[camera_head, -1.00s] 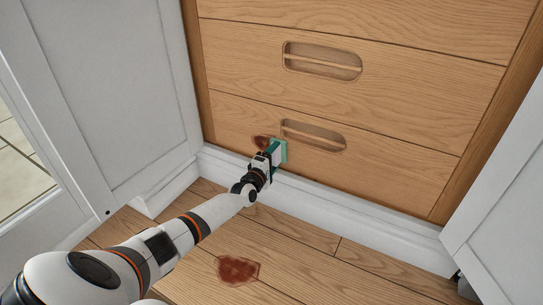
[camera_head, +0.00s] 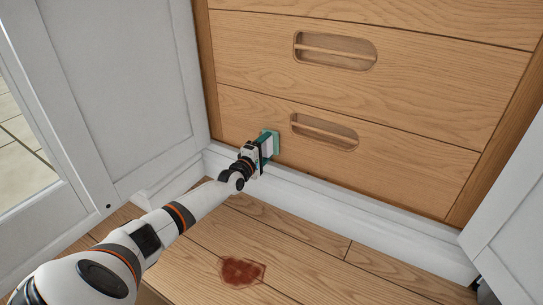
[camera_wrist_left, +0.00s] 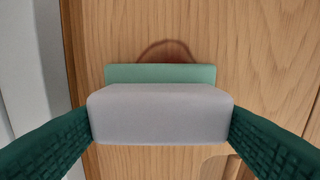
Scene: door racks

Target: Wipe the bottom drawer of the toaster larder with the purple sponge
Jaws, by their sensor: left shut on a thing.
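The bottom drawer (camera_head: 385,160) is shut, a light wood front with an oval recessed handle (camera_head: 325,130). My left gripper (camera_head: 262,150) is at its lower left part, shut on the sponge. The sponge (camera_wrist_left: 160,113) has a pale greyish-lavender body and a green pad (camera_wrist_left: 160,73) facing the wood; the pad also shows in the head view (camera_head: 275,142). It appears to be against the drawer front, but exact contact cannot be told. In the left wrist view a reddish-brown stain (camera_wrist_left: 165,46) shows just beyond the pad, partly hidden by it. My right gripper is not in view.
Open white cabinet doors stand at the left (camera_head: 110,95) and right (camera_head: 510,215). A white plinth (camera_head: 350,209) runs below the drawer. Another drawer (camera_head: 430,80) is above. A reddish-brown stain (camera_head: 241,271) lies on the wooden floor, which is otherwise clear.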

